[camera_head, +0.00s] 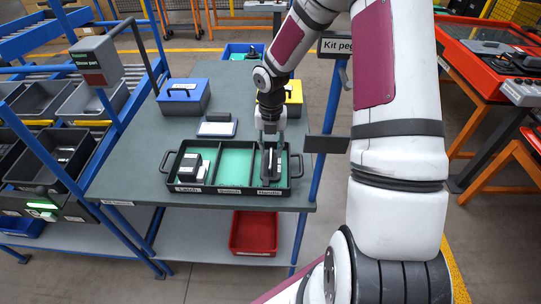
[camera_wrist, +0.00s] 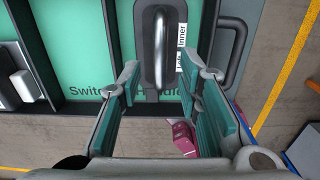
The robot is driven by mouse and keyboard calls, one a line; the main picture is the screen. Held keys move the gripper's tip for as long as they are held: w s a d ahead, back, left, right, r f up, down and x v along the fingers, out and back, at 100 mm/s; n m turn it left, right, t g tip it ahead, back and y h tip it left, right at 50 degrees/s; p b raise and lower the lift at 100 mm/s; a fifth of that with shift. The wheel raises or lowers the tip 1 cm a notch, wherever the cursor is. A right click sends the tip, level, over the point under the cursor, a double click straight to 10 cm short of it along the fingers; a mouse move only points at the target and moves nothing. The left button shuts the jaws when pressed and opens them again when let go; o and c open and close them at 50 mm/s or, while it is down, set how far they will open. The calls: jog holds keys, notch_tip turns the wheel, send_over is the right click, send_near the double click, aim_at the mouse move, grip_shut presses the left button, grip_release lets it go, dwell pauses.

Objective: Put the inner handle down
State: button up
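The inner handle (camera_head: 268,161) is a dark plate with a grey bar grip. It lies in the right compartment, labelled Handle, of the black tray (camera_head: 222,189) with green floors. In the wrist view the handle (camera_wrist: 160,46) has a white label beside it reading Inner and Left. My gripper (camera_head: 271,136) is above that compartment, pointing down. In the wrist view my gripper (camera_wrist: 160,72) has its two fingers wide apart, with the handle between and beyond them. Nothing is held. Whether the handle touches the tray floor all along is hard to tell.
The tray's left compartment holds a dark and white latch part (camera_head: 190,168); its middle one is empty. A blue case (camera_head: 184,98), a yellow case (camera_head: 291,97) and a small flat box (camera_head: 217,125) stand behind the tray. A blue post (camera_head: 325,150) rises at the right.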

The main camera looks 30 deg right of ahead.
notch_tip(320, 180, up, 7)
notch_tip(320, 180, up, 9)
jog(key=m+h, duration=0.2)
jog(key=m, duration=0.4)
send_over(271, 157)
jog(key=s+a, duration=0.3)
jog(key=s+a+r+m+t, duration=0.25)
jog(key=s+r+m, duration=0.25)
jog(key=r+m, duration=0.3)
jog(key=s+a+r+m+t+y, duration=0.1)
jog(key=s+a+r+m, duration=0.2)
jog(key=s+m, duration=0.4)
jog(key=s+a+r+m+t+y, duration=0.1)
jog(key=s+a+r+m+t, duration=0.1)
jog(key=s+a+r+m, duration=0.2)
jog(key=s+r+m, duration=0.1)
jog(key=s+m, duration=0.2)
jog(key=m, duration=0.1)
jog(key=shift+s+a, duration=0.2)
jog(key=shift+a, duration=0.05)
